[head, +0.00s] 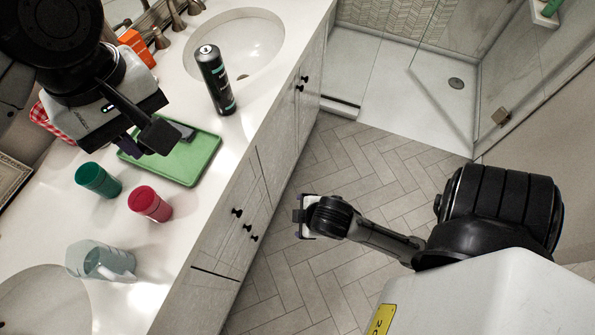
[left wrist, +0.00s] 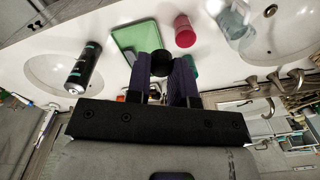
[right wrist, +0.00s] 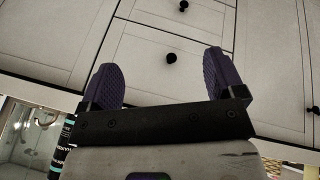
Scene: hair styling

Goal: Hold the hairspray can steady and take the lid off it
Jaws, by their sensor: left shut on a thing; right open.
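The hairspray can (head: 216,82) is dark with a green band and stands on the counter by the far sink, its pale top bare. It also shows in the left wrist view (left wrist: 84,68) and at the lower left of the right wrist view (right wrist: 62,150). My left gripper (head: 136,146) is above the counter near the green tray, apart from the can. It is shut on a round black piece that looks like the lid (left wrist: 161,63). My right gripper (right wrist: 162,78) is open and empty, in front of the cabinet drawers; it also shows in the head view (head: 302,216).
A green tray (head: 196,168) holds a dark item. A green cup (head: 97,180), a red cup (head: 150,203) and a clear pitcher (head: 100,260) stand near the closer sink. An orange box (head: 136,46) is behind my left arm. Counter between cups and front edge is clear.

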